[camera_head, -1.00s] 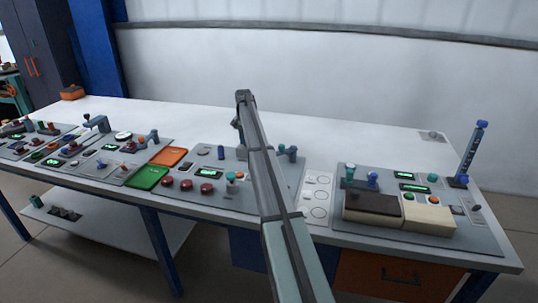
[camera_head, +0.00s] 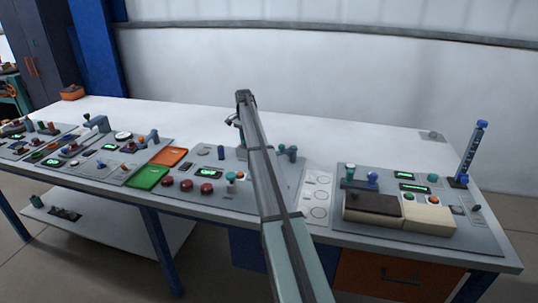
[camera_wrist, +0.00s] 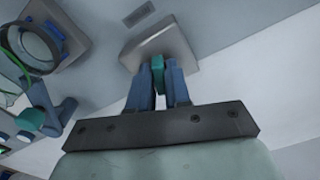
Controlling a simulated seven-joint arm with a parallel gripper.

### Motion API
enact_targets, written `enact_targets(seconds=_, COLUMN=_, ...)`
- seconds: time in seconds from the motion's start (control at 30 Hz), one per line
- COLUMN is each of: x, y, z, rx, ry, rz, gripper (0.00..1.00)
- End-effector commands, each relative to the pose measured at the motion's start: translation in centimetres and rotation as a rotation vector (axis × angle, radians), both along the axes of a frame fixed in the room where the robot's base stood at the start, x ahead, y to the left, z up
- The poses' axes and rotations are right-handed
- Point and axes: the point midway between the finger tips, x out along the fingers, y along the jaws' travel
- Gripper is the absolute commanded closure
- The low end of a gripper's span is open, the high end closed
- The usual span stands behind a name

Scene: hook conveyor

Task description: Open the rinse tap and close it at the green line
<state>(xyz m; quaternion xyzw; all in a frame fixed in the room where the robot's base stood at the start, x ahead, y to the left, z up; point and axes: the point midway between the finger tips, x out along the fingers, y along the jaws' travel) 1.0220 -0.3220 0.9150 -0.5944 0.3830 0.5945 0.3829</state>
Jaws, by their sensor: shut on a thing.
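My gripper (camera_wrist: 158,90) has its two blue fingers close together on a small teal handle (camera_wrist: 157,64) in the wrist view. The handle sits at a grey block (camera_wrist: 158,40); it appears to be the rinse tap's. In the head view, the gripper end (camera_head: 232,120) shows only partly beside my arm, over the middle panel. My arm hides the handle there.
The middle panel (camera_head: 225,158) carries red knobs (camera_head: 187,185) and a green display. A blue-and-teal fitting (camera_wrist: 42,118) is at the left in the wrist view. The right panel (camera_head: 470,238) holds dark and cream boxes and a blue column (camera_head: 473,150).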

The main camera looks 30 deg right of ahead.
Motion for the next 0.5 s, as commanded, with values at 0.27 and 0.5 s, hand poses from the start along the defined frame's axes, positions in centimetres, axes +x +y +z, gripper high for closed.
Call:
enact_targets(seconds=0.27, x=0.04, y=0.03, z=0.02, rx=0.0, ry=-0.001, rz=-0.283, gripper=0.97)
enact_targets(seconds=0.5, x=0.04, y=0.03, z=0.02, rx=0.0, ry=-0.001, rz=-0.53, gripper=0.97)
